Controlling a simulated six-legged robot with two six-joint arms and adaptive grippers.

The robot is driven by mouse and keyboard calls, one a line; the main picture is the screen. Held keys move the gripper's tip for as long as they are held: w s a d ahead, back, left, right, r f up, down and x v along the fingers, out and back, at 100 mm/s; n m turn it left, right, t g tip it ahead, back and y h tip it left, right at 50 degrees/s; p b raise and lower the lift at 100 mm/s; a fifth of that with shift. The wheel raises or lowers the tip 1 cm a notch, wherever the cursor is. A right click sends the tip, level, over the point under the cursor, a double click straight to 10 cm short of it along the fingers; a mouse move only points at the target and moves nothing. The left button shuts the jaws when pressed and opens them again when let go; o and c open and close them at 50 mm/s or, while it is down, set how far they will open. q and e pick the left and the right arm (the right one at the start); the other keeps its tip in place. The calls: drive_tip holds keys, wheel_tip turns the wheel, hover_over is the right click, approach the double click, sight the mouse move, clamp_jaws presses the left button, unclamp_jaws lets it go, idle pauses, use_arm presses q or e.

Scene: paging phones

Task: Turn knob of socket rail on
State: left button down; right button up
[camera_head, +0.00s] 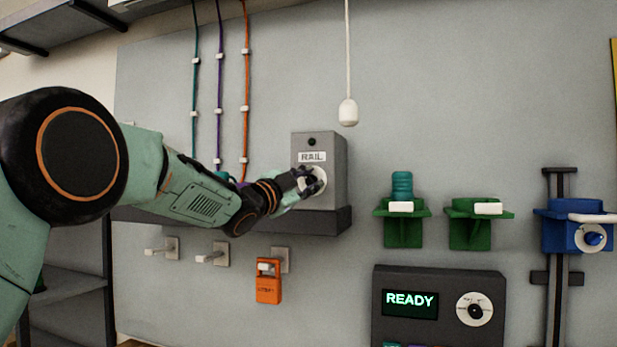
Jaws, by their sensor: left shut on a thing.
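The socket rail box (334,172) is a grey box labelled RAIL, mounted on the wall panel on a dark ledge. Its round pale knob (320,176) is on the front face, partly hidden by the fingers. My left gripper (311,181) comes in from the left and is shut on the knob. The knob's pointer and exact angle are hidden. A small dark round spot (311,142) sits above the label and looks unlit. My right gripper is not in view.
A white pull cord (348,112) hangs right of the box. Green brackets (403,226), a blue clamp (577,230) and a dark console reading READY (438,300) are at the right. An orange tag (268,285) hangs below. Coloured cables (220,90) run above my arm.

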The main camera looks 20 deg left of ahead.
use_arm(q)
drive_tip(key=m+g+p, duration=0.1)
drive_tip(key=m, duration=0.1)
drive_tip(key=shift+a+m+p, duration=0.1)
drive_tip(key=shift+m+p, duration=0.2)
drive_tip(key=shift+m, duration=0.1)
drive_tip(key=m+g, duration=0.1)
drive_tip(key=m, duration=0.2)
drive_tip(key=shift+p, duration=0.35)
drive_tip(key=m+g, duration=0.1)
drive_tip(key=m, duration=0.1)
drive_tip(key=m+g, duration=0.1)
drive_tip(key=m, duration=0.2)
drive_tip(key=shift+r+y, duration=0.2)
drive_tip(key=shift+y, duration=0.1)
drive_tip(key=m, duration=0.1)
drive_tip(key=m+g+y, duration=0.1)
drive_tip(key=m+y, duration=0.1)
drive_tip(key=m, duration=0.1)
drive_tip(key=shift+a+r, duration=0.1)
drive_tip(key=shift+r, duration=0.15)
drive_tip(key=c, duration=1.4)
unclamp_jaws()
drive_tip(key=shift+c, duration=0.2)
drive_tip(key=o, duration=0.4)
drive_tip(key=shift+w+f+m+g, duration=0.2)
drive_tip(key=shift+f+m+g, duration=0.1)
drive_tip(key=shift+s, duration=0.1)
